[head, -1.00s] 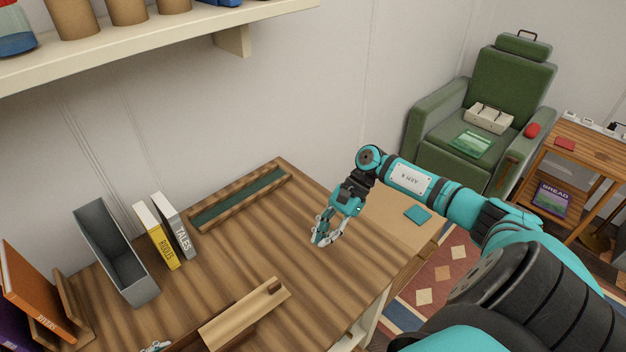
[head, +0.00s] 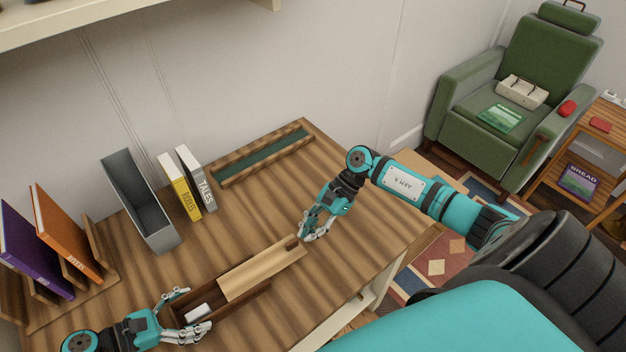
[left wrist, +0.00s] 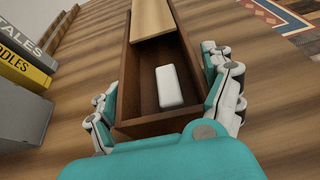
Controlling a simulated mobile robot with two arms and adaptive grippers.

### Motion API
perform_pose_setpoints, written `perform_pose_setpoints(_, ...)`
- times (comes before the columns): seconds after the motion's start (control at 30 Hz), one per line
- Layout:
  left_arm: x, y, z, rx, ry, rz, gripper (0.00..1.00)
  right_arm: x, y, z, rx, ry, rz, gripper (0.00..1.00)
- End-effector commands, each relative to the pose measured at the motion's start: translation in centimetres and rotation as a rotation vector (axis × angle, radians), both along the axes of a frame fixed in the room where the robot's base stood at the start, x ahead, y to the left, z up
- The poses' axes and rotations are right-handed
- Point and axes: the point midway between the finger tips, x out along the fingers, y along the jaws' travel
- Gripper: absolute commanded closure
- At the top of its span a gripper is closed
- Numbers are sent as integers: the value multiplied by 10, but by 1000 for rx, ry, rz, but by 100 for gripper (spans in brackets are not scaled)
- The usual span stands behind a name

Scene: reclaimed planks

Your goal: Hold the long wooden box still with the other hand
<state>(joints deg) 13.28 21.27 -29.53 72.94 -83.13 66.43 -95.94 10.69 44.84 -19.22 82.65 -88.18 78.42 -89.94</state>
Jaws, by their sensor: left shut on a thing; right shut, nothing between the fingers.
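The long wooden box (head: 235,308) lies on the plank desk with its pale lid (head: 262,270) slid partly off toward the right end. A white block (head: 198,311) lies inside the uncovered left end; the left wrist view shows the block (left wrist: 169,86) and the dark box walls (left wrist: 143,127). My left gripper (head: 180,312) is shut across the box's left end, a finger on each side wall. My right gripper (head: 306,236) is shut and empty, close to the lid's right end by a small dark knob (head: 292,242); whether it touches is unclear.
A grey open bin (head: 140,205), a yellow book (head: 183,190) and a grey book (head: 198,180) stand behind the box. A book rack with orange (head: 68,235) and purple (head: 35,255) books is at left. A green-lined tray (head: 262,158) lies at the back. Desk right of centre is clear.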

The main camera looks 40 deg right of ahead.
Motion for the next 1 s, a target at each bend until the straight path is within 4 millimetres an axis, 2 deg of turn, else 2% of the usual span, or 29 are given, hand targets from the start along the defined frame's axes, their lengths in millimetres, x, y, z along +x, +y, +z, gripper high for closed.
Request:
perform_pose_setpoints(0.17,0,0,0,0,-1,0,58,0,6,0,0,-1,2,100)
perform_pose_setpoints(0.27,0,0,0,0,-1,0,58,0,25,0,2,-2,5,100)
perform_pose_setpoints(0.5,0,0,0,0,-1,0,58,0,90,1,3,-2,5,100)
perform_pose_setpoints(0.6,0,0,0,0,-1,0,58,0,108,1,3,-2,4,100)
perform_pose_setpoints(0.73,0,0,0,0,-1,0,58,0,119,1,2,-1,2,100)
perform_pose_setpoints(1.0,0,-1,0,-1,-1,0,58,-1,121,1,6,1,4,100)
